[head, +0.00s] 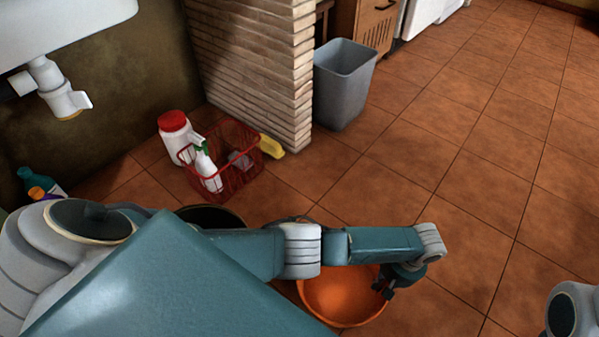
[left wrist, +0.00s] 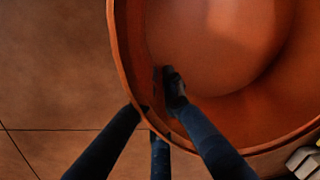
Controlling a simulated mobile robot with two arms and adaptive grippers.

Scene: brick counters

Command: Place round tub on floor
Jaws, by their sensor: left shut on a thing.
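The round tub (head: 343,298) is orange and shows low in the head view, under my left forearm. My left gripper (head: 389,283) is shut on the tub's right rim in that view. In the left wrist view the tub (left wrist: 215,45) fills the upper right, and the fingers of my left gripper (left wrist: 160,105) close over its rim, one inside and the others outside. The tiled floor (head: 470,180) lies below. I cannot tell whether the tub's base touches the floor. My right gripper is not in view; only a bit of my right arm shows at the lower right.
A red basket (head: 240,178) with bottles stands by the brick wall (head: 255,60). A grey bin (head: 343,85) stands beyond the wall's end. A dark round container (head: 212,215) is partly hidden behind my left arm. The floor to the right is clear.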

